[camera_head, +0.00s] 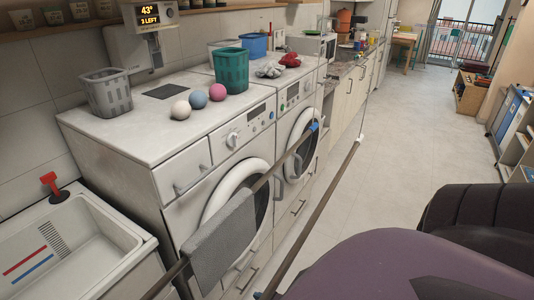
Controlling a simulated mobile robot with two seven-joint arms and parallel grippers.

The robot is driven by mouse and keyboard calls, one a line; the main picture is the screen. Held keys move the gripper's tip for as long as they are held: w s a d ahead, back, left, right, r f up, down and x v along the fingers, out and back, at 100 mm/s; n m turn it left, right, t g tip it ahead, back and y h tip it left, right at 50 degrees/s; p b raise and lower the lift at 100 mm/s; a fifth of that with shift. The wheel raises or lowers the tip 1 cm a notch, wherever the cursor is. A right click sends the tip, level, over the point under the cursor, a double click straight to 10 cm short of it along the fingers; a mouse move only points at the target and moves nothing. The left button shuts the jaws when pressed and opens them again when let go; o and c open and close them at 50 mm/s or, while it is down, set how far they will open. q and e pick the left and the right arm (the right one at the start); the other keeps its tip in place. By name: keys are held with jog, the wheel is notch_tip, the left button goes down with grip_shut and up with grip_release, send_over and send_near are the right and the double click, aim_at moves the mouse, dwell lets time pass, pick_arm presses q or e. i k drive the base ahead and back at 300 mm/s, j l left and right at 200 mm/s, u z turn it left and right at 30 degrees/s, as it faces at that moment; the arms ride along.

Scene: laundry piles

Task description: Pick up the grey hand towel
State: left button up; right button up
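A grey hand towel (222,242) hangs folded over a thin brown rail (262,181) in the lower middle of the head view. The rail runs slantwise in front of the white washing machines, and the towel hangs near its closer end. Neither of my grippers shows in this view, so I cannot see whether they are open or shut. Nothing is seen touching the towel except the rail.
A second brown rail (318,217) runs beside the first. Behind stand a washing machine (150,130) with a grey basket (107,93), green basket (231,70) and coloured balls on top. A white sink (75,240) is at left. Dark rounded shapes hide the lower-right floor.

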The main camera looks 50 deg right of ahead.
aim_at(212, 249)
jog(key=z, duration=1.1)
